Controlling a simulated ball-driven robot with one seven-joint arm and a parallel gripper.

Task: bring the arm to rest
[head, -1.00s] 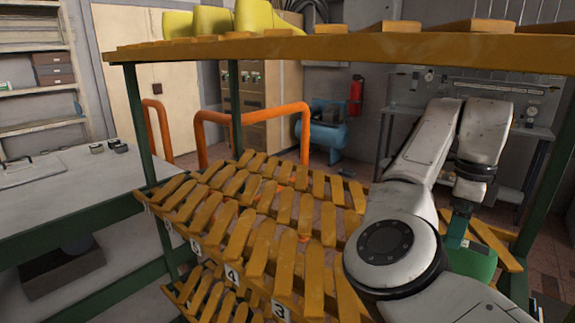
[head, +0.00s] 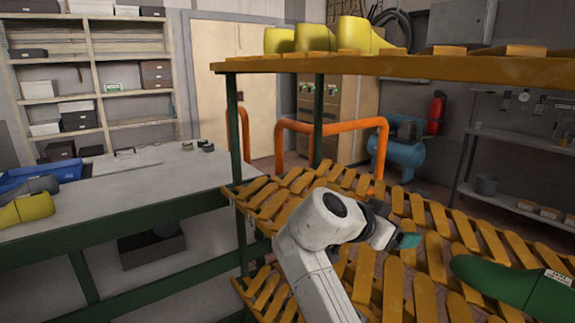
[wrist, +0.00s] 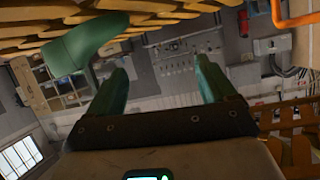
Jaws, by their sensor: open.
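My gripper (head: 400,240) is at the end of my white arm, in front of the slatted middle shelf (head: 440,255) of the rack in the head view. Its teal fingers point right. In the wrist view the two fingers of my gripper (wrist: 160,70) stand wide apart with nothing between them. A green shoe last (head: 500,284) lies on the rack's slats at the right, apart from the fingers. It also shows at the upper left of the wrist view (wrist: 85,45), beside the slats.
The top shelf (head: 400,68) with several yellow lasts (head: 315,37) overhangs the arm. A grey workbench (head: 120,185) at left holds a yellow last (head: 28,208) and a blue crate (head: 40,175). Orange rails (head: 330,128) stand behind the rack.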

